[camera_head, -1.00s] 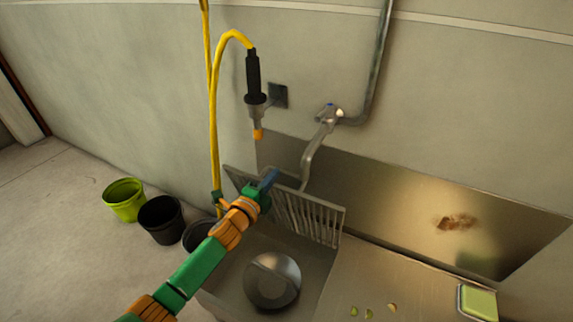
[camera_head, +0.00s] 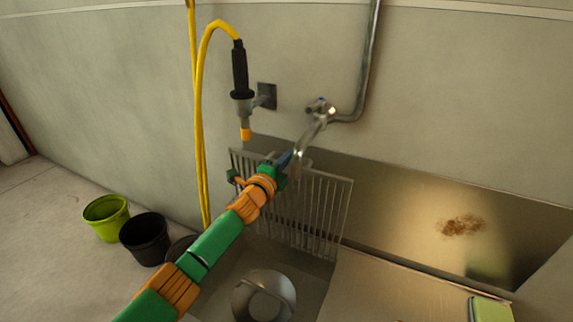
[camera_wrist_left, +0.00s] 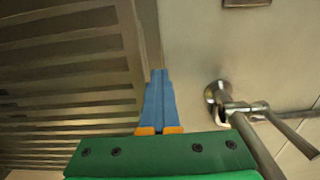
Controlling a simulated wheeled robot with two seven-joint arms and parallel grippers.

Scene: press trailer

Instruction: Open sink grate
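The sink grate (camera_head: 318,215) is a slatted metal panel, raised and standing steeply at the back of the sink (camera_head: 225,290). My left gripper (camera_head: 287,158) is at the grate's top edge, below the faucet, in the head view. In the left wrist view its blue fingers (camera_wrist_left: 158,100) lie together with no clear gap, beside the frame of the grate (camera_wrist_left: 75,75). Whether they touch the frame I cannot tell. My left arm hides part of the grate and sink. My right gripper is not in view.
The faucet (camera_head: 312,130) is close above my left gripper and also shows in the left wrist view (camera_wrist_left: 235,105). A round metal object (camera_head: 263,296) lies in the sink. A yellow hose sprayer (camera_head: 240,75) hangs at left. Green (camera_head: 106,217) and black (camera_head: 145,238) buckets stand on the floor.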

